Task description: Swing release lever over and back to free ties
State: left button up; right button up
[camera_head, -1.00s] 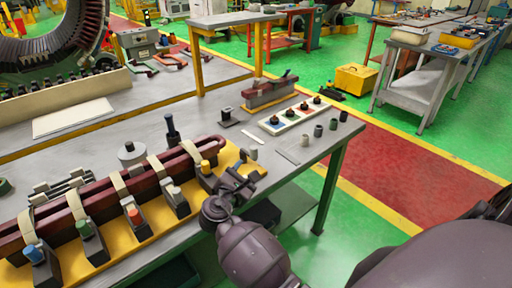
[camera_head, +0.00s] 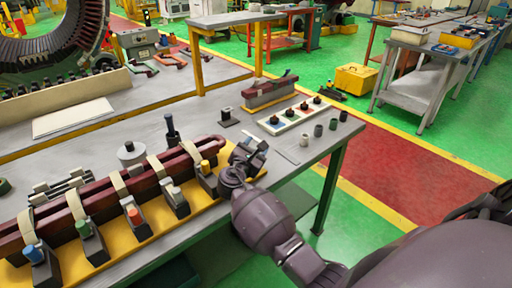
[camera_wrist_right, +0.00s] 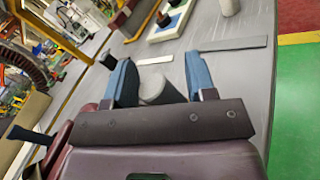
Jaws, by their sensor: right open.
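Several beige ties (camera_head: 158,167) wrap around the dark red bars (camera_head: 95,200) on a yellow base at the left of the head view. Dark blocks with coloured knobs stand along the front, among them one with a yellow knob (camera_head: 205,166). I cannot tell which part is the release lever. My right gripper (camera_head: 254,150) is just right of the yellow-knob block. My left gripper is not in view.
Beyond the right gripper are a white tray (camera_head: 266,128) with dark pieces, small grey cylinders (camera_head: 318,131) and a block with a dark red top (camera_head: 270,90). A dark post (camera_head: 171,128) stands behind the bars. The right part of the tabletop is fairly clear.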

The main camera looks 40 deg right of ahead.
jog(key=shift+w+d, duration=0.15)
jog(key=shift+d, duration=0.05)
jog(key=c, duration=0.8)
